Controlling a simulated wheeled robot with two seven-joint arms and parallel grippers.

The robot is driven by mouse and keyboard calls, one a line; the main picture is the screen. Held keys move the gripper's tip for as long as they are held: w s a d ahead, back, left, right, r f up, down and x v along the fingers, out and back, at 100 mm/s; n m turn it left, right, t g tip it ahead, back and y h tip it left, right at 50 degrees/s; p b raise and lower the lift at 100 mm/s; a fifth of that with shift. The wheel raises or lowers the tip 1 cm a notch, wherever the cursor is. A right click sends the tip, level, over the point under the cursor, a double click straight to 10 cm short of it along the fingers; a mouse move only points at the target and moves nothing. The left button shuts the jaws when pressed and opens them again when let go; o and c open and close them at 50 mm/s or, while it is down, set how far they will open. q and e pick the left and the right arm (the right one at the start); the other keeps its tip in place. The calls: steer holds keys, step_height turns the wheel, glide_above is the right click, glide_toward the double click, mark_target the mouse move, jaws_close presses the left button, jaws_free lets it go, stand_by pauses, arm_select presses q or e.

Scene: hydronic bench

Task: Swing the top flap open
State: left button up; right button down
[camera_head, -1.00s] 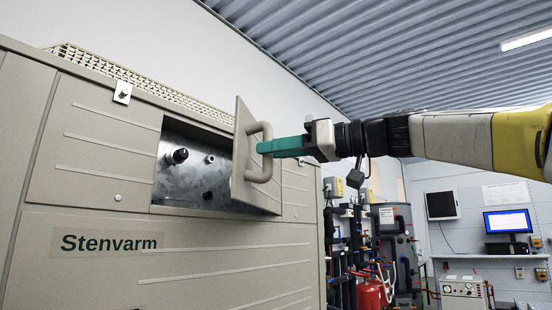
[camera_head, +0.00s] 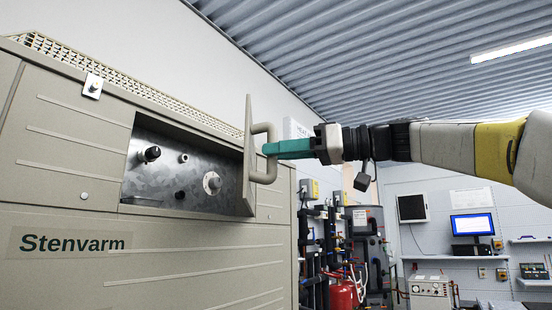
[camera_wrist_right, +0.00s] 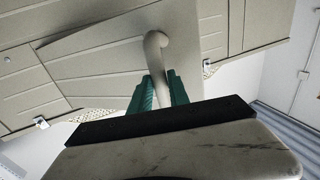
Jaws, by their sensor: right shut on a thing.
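The top flap (camera_head: 249,160) is a beige panel on the upper part of the Stenvarm cabinet (camera_head: 170,250). It stands swung out, nearly edge-on in the head view, with its beige bar handle (camera_head: 270,165) facing right. Behind it the metal recess (camera_head: 165,178) shows, with several knobs and fittings. My right gripper (camera_head: 271,148) is shut on the handle; its teal fingers are on both sides of the bar in the right wrist view (camera_wrist_right: 158,92). The flap's face (camera_wrist_right: 110,65) fills much of that view. My left gripper is not in view.
A perforated grille (camera_head: 120,80) runs along the cabinet's top edge. A latch tab (camera_head: 92,86) sits at the upper left. To the right stand pipework and a red vessel (camera_head: 341,294), with a monitor (camera_head: 472,225) farther back. Air around my right arm is free.

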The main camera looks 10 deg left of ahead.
steer(key=shift+w+d+f, duration=0.1)
steer(key=shift+w+d, duration=0.45)
steer(key=shift+d, duration=0.35)
steer(key=shift+w+d+f, duration=0.1)
steer(key=shift+w+d, duration=0.45)
steer(key=shift+d, duration=0.35)
steer(key=w+d, duration=0.5)
steer(key=d, duration=0.2)
steer(key=shift+w+d, duration=0.15)
steer(key=shift+d, duration=0.15)
steer(key=w+d, duration=0.6)
steer(key=w, duration=0.1)
